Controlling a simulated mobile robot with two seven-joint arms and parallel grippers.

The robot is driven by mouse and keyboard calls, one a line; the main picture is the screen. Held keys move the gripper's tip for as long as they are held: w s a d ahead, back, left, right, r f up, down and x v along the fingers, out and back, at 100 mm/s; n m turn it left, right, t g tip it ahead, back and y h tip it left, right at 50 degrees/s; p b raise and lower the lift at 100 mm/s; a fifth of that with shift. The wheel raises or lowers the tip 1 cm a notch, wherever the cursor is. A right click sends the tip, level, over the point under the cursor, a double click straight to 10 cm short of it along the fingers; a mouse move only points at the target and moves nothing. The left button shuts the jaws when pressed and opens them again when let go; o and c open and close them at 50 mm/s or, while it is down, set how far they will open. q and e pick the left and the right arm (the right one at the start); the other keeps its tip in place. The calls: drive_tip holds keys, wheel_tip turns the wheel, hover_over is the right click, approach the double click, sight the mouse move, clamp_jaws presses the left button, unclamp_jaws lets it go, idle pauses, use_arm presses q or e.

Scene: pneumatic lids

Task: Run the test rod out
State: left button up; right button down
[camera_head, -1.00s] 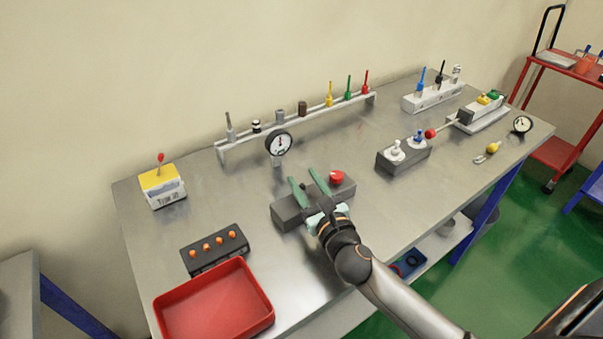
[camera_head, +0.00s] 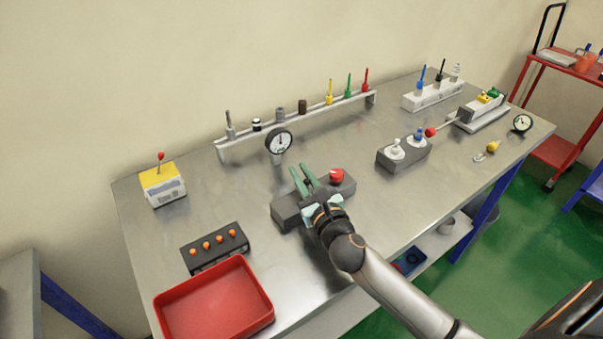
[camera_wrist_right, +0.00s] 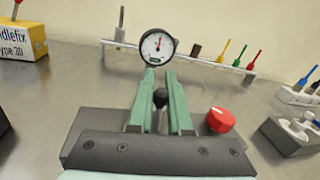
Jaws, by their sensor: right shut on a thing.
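My right gripper (camera_head: 301,168), with green fingers, is over a dark grey box (camera_head: 285,212) that bears a red knob (camera_head: 337,174). In the right wrist view its fingers (camera_wrist_right: 161,76) are shut on a black ball-topped lever (camera_wrist_right: 160,97) on this box. My left gripper is not in view.
A round gauge (camera_head: 279,141) stands behind the box. A rail (camera_head: 292,120) of coloured parts runs along the back. A red tray (camera_head: 216,303), an orange-button box (camera_head: 215,249) and a yellow-topped box (camera_head: 163,184) are left. A two-post block (camera_head: 403,154) stands right.

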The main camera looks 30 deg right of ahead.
idle(0.4)
drive_tip(key=shift+a+n+p, duration=0.2)
drive_tip(key=shift+n+p, duration=0.25)
drive_tip(key=shift+n, duration=0.15)
drive_tip(key=shift+s+a+f+n+t, duration=0.1)
drive_tip(key=shift+a+n+t, duration=0.2)
drive_tip(key=shift+n, duration=0.8)
drive_tip(key=c, duration=0.8)
unclamp_jaws()
drive_tip(key=shift+c, duration=0.2)
drive_tip(key=shift+s, duration=0.1)
drive_tip(key=s, duration=0.3)
drive_tip(key=s+b, duration=0.1)
drive_tip(key=s, duration=0.3)
drive_tip(key=s+b, duration=0.1)
drive_tip(key=s, duration=0.3)
drive_tip(key=shift+s+a+f, duration=0.15)
drive_tip(key=shift+a+f, duration=0.15)
drive_tip(key=shift+f, duration=0.1)
drive_tip(key=shift+s+r, duration=0.1)
drive_tip(key=shift+s, duration=0.4)
